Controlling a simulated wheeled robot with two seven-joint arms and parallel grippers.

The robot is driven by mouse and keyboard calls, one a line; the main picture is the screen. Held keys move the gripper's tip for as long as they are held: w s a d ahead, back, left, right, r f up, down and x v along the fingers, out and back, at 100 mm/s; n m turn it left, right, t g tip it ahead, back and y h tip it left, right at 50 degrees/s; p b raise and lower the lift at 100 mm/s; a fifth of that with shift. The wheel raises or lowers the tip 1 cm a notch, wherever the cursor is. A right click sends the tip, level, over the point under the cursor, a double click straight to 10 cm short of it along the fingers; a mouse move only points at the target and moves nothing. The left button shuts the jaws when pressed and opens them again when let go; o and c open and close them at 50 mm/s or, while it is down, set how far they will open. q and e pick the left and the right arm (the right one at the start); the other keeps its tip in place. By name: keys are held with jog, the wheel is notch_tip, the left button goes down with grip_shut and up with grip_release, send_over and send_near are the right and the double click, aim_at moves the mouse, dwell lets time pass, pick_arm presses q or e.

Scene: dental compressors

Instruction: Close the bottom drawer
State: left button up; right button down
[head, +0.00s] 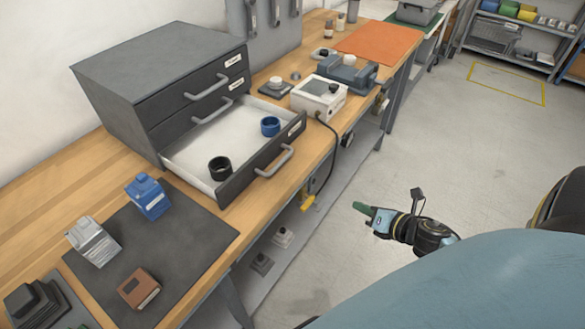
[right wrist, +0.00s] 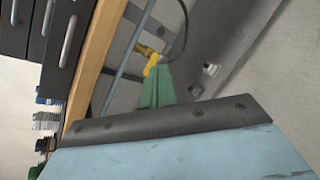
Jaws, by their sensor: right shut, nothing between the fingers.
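The grey drawer cabinet (head: 150,75) stands on the wooden bench. Its bottom drawer (head: 262,160) is pulled out, with a black ring-like part (head: 219,168) and a blue one (head: 270,126) inside. The two drawers above are shut. The bottom drawer's handle (head: 274,161) faces the aisle. My right gripper (head: 361,209) is shut and empty, off the bench's front edge, to the right of and apart from the drawer. Its green fingers (right wrist: 157,87) show in the right wrist view, with cabinet handles at upper left. My left gripper is not in view.
A dark mat (head: 190,235) with blue, silver and brown blocks lies in front of the cabinet. A white device (head: 318,97) stands just beyond the open drawer. A yellow-ended cable (head: 308,202) hangs at the bench edge. The floor (head: 440,150) to the right is clear.

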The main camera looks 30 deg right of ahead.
jog(key=w+a+r+n+t+y, duration=0.15)
jog(key=a+r+n+y, duration=0.4)
jog(key=r+n, duration=0.6)
send_near(283, 162)
jog(key=shift+g+h, duration=0.25)
jog(key=shift+h, duration=0.2)
jog(key=x, duration=0.5)
jog(key=shift+a+r, duration=0.25)
jog(key=shift+r, duration=0.15)
jog(key=shift+x, duration=0.9)
jog(key=shift+f, duration=0.1)
